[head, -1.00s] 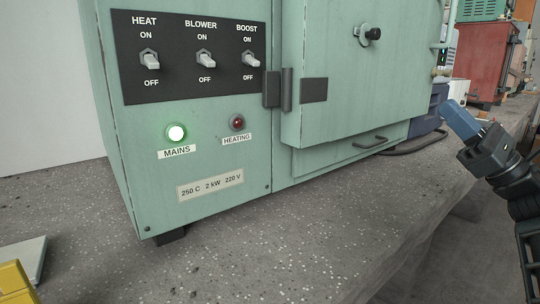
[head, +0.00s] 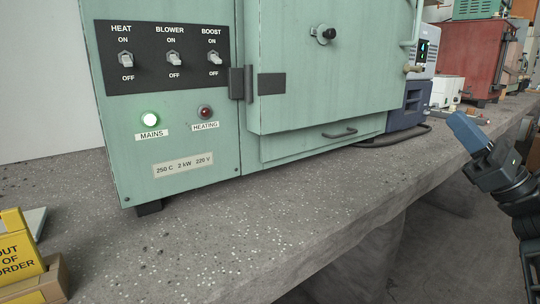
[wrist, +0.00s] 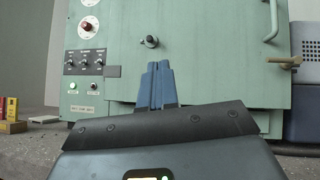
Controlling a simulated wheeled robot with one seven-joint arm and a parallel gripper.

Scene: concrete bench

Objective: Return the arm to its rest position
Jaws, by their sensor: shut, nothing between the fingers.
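My gripper (head: 466,130) is at the right of the head view, in front of the bench's front edge and apart from everything. Its blue fingers are together with nothing between them. In the wrist view the shut fingers (wrist: 158,85) point toward the green oven (wrist: 205,80) and cover part of its door. The rest of my arm runs off the right edge of the head view.
The green oven (head: 330,85) stands on the concrete bench (head: 240,240), its green mains lamp lit. A yellow out-of-order sign (head: 18,255) is at the left. A blue-grey device (head: 408,105) and a red cabinet (head: 468,55) stand farther right. Space before the bench is open.

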